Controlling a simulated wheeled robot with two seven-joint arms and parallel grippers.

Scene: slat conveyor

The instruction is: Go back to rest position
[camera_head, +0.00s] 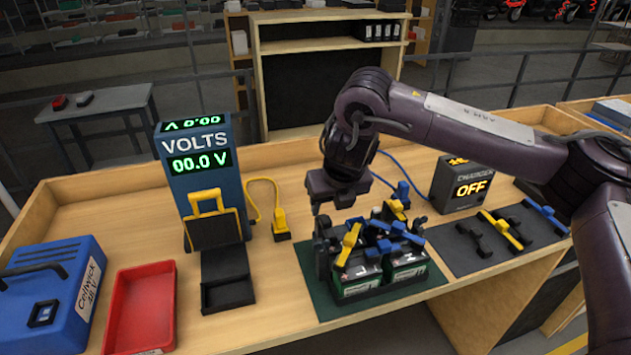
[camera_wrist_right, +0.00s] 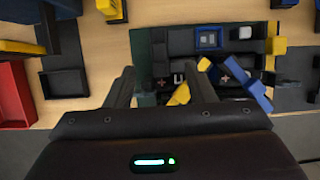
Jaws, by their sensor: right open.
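My right gripper (camera_head: 330,215) hangs over the left rear of the battery group on the green mat (camera_head: 325,307). In the right wrist view its two fingers (camera_wrist_right: 160,85) are apart, with nothing seen held between them. Below are dark batteries with green labels (camera_head: 358,284), topped by several blue and yellow clamps or connectors (camera_head: 349,242). In the right wrist view a yellow piece (camera_wrist_right: 180,95) and a blue piece (camera_wrist_right: 258,97) lie close to the right finger; I cannot tell whether they touch. My left gripper is in neither view.
A voltmeter (camera_head: 197,165) reading 00.0 stands left of the mat, with an open black box (camera_head: 226,277) before it. A red tray (camera_head: 140,310) and blue case (camera_head: 52,292) are at left. The charger (camera_head: 462,185) shows OFF. More clamps lie on the dark mat (camera_head: 455,250) at right.

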